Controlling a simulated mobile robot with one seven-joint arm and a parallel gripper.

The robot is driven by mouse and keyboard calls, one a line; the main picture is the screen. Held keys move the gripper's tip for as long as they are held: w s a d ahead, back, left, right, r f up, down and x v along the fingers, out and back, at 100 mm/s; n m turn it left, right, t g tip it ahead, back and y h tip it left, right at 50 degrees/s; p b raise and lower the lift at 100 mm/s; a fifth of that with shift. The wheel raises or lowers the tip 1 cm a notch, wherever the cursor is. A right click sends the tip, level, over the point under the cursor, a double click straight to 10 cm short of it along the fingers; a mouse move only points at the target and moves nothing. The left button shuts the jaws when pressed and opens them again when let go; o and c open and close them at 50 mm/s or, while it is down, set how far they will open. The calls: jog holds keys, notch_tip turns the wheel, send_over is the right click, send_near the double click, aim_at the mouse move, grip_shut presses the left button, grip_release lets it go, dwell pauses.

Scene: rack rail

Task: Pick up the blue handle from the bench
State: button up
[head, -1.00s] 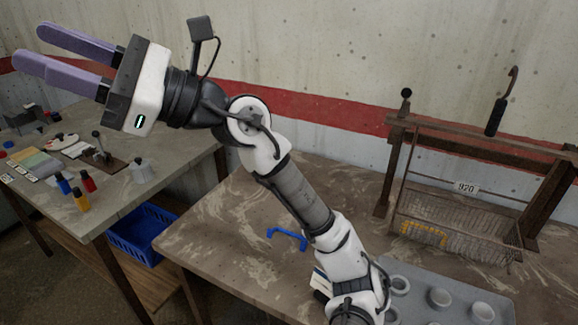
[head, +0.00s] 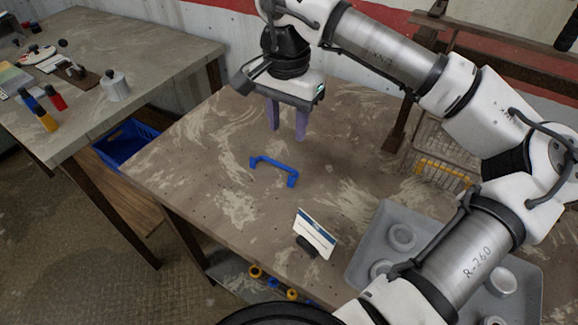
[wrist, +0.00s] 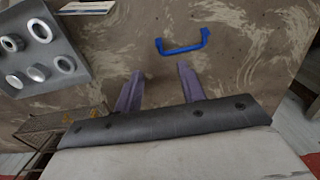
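The blue handle (head: 273,166) lies on the bench (head: 215,195), left of its middle in the head view. It is a bracket shape with two bent ends. In the wrist view the blue handle (wrist: 182,48) lies beyond the fingertips, slightly right of centre. My gripper (head: 287,134) points down over the bench, behind the handle in the head view. Its two purple fingers are apart with nothing between them, as the wrist view (wrist: 159,72) also shows. The fingers do not touch the handle.
A small sign card (head: 315,232) stands on the bench in front of the handle. A grey tray (head: 366,247) with several round cups is at right. A wire basket (head: 447,150) with a yellow handle is behind it. The bench around the handle is clear.

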jog(key=f, duration=0.2)
jog(key=p, duration=0.1)
send_over(291, 180)
jog(key=f, duration=0.7)
jog(key=shift+w+a+f, duration=0.2)
jog(key=shift+f, duration=0.15)
jog(key=shift+s+d+f+p, duration=0.1)
jog(key=shift+f+p, duration=0.4)
jog(key=shift+f, duration=0.85)
jog(key=shift+s+d+f+p, duration=0.1)
jog(key=shift+f+p, duration=0.4)
jog(key=shift+f, duration=0.8)
grip_shut()
